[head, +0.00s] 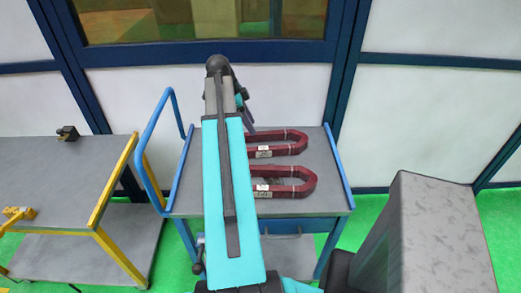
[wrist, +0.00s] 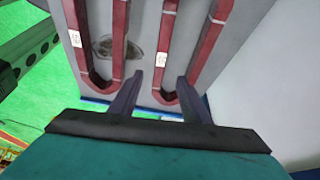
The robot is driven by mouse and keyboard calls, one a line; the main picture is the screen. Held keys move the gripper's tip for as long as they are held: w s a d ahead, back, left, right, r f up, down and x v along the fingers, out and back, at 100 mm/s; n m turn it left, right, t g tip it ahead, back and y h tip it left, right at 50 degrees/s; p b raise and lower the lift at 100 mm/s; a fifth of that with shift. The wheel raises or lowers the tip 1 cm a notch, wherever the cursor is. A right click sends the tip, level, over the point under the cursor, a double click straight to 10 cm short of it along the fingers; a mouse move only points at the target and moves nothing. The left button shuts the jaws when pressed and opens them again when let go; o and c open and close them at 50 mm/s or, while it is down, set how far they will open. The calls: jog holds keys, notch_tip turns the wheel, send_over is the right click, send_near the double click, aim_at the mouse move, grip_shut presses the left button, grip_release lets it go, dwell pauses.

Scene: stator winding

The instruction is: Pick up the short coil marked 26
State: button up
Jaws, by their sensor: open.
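Two dark red U-shaped coils lie on the grey cart top in the head view, a far coil (head: 287,135) and a near coil (head: 300,190). Each has a small white label whose number I cannot read, so I cannot tell which is 26. In the wrist view the far coil (wrist: 208,42) is on the right and the near coil (wrist: 118,40) on the left. My gripper (wrist: 159,76) is open, its two fingers on either side of the far coil's labelled leg near the rounded end. My arm hides the coils' left parts in the head view.
The cart (head: 325,190) has blue side rails and a blue handle (head: 150,150) at left. A white wall panel stands close behind it. A yellow-framed table (head: 60,180) is at left, a grey block (head: 440,230) at front right.

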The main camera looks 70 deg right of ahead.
aim_at(263, 148)
jog(key=shift+f, duration=0.6)
jog(key=shift+f, duration=0.1)
jog(key=shift+p+x, duration=0.9)
jog(key=shift+x, duration=3.3)
jog(key=shift+p+x, duration=1.1)
jog(key=shift+x, duration=0.3)
jog(key=shift+p+x, duration=0.3)
jog(key=shift+x, duration=0.85)
jog(key=shift+w+d, duration=0.1)
jog(key=shift+w, duration=0.05)
